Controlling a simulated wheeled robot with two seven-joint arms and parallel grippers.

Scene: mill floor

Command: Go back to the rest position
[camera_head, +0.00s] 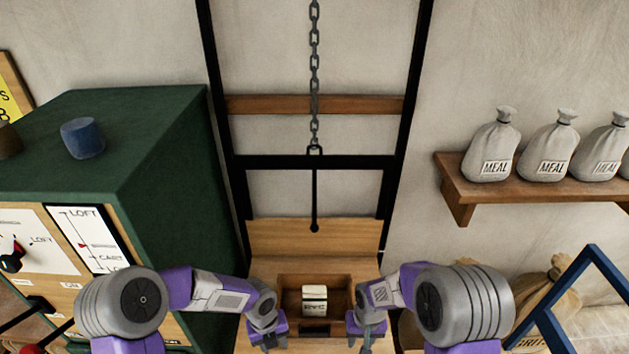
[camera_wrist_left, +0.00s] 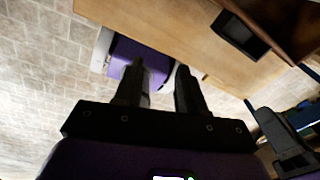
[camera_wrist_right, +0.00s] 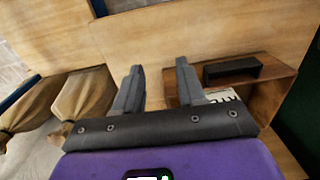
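My left gripper (camera_head: 268,338) is low in the head view, left of a wooden box. In the left wrist view its two fingers (camera_wrist_left: 160,85) stand apart with nothing between them. My right gripper (camera_head: 366,335) is on the other side of the box. In the right wrist view its fingers (camera_wrist_right: 158,80) are also apart and empty. A small white block with dark lettering (camera_head: 314,300) sits inside the wooden box (camera_head: 288,281), between the two grippers and touched by neither as far as I can see. Its lower part is partly hidden.
A green cabinet (camera_head: 150,150) with dials and levers stands on the left, a blue cup-like piece (camera_head: 83,138) on top. A chain (camera_head: 314,75) hangs at the middle between black rails. A wooden shelf (camera_head: 540,188) with meal sacks (camera_head: 548,150) and a blue frame (camera_head: 565,300) are on the right.

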